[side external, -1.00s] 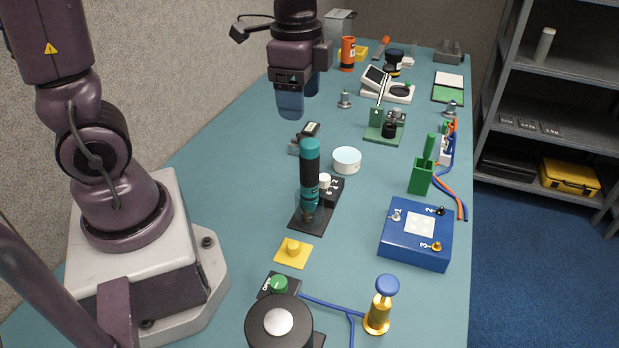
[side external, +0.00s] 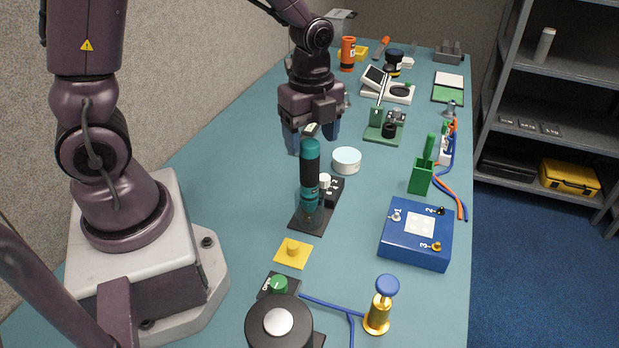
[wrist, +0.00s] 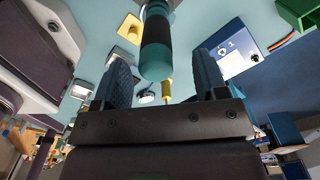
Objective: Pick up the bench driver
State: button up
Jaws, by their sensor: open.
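The bench driver (side external: 310,178) is a teal and black upright tool standing in a black stand (side external: 305,222) near the middle of the bench. My gripper (side external: 312,145) is behind the driver's top in the side view, its two blue fingers apart and pointing down. In the wrist view the driver (wrist: 156,42) shows between the spread fingers of my gripper (wrist: 162,75), beyond the fingertips or level with them; I cannot tell the exact gap. The fingers hold nothing.
A white round tin (side external: 346,160) lies close to the right of the driver. A yellow knobbed plate (side external: 293,254) lies in front of the stand, and a blue numbered box (side external: 415,236) stands to the right. A green holder (side external: 421,178) stands behind that box.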

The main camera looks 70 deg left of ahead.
aim_at(310, 160)
jog(key=f, duration=0.5)
jog(key=shift+s+d+f, duration=0.15)
jog(key=shift+s+d, duration=0.05)
jog(key=c, duration=1.1)
